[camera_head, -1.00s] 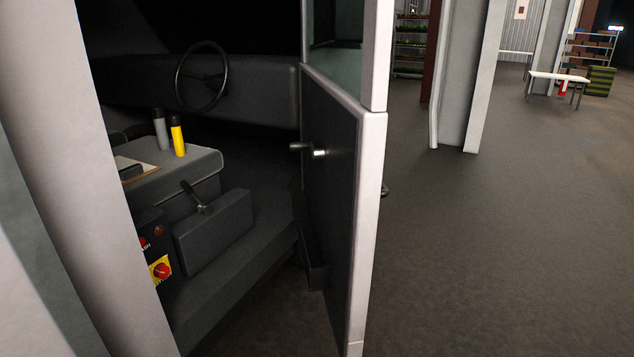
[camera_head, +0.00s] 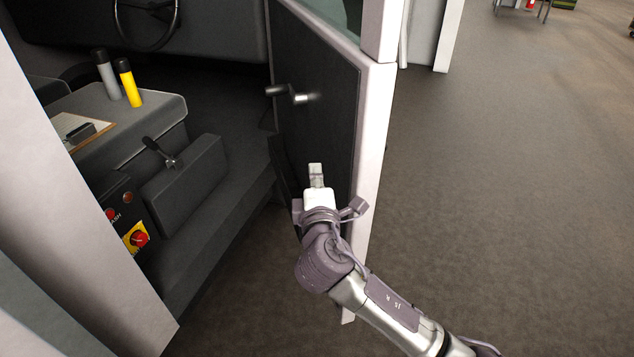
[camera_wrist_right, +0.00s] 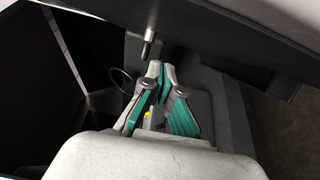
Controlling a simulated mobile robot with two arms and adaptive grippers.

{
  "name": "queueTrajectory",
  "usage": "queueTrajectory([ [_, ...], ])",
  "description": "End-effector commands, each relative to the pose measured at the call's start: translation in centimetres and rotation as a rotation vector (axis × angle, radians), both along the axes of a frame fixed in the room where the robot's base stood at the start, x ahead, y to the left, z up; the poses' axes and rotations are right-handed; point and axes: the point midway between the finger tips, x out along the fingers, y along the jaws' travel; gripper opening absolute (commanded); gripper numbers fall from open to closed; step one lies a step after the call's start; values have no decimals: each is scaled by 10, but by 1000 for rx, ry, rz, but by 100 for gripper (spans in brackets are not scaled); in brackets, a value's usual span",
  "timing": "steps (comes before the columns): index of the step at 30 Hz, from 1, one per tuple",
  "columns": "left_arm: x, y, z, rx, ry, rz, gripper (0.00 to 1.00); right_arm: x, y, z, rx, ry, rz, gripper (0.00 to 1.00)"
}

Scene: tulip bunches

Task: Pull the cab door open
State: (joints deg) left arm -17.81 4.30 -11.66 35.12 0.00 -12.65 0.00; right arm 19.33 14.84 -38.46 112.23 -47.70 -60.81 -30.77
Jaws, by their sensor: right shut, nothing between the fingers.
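The cab door (camera_head: 328,120) stands ajar, its dark inner panel facing me and its pale edge on the right. A metal inside handle (camera_head: 288,95) sticks out from the upper part of the panel. My right gripper (camera_head: 316,168) is shut and empty, in front of the panel and below the handle, apart from the handle. In the right wrist view my gripper's fingertips (camera_wrist_right: 160,66) are together, and a metal rod end (camera_wrist_right: 149,45), likely the handle, shows just beyond them. My left gripper is not in view.
The cab opening is left of the door, with a steering wheel (camera_head: 147,18), a yellow bottle (camera_head: 129,84), a grey bottle (camera_head: 107,76) and a lever box (camera_head: 186,180). A pale door post (camera_head: 85,190) stands at left. Open floor lies right of the door.

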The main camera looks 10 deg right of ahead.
Motion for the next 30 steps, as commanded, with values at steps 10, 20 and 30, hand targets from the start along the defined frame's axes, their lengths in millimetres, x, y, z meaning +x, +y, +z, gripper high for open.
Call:
queueTrajectory([
  [10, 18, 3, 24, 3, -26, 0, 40, 29, -36, 1, -2, 2, -1, 0],
  [20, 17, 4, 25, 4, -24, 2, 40, 30, -45, -1, 1, 1, 0, 0],
  [30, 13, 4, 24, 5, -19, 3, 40, 30, -55, -1, 0, 1, 8, 0],
])
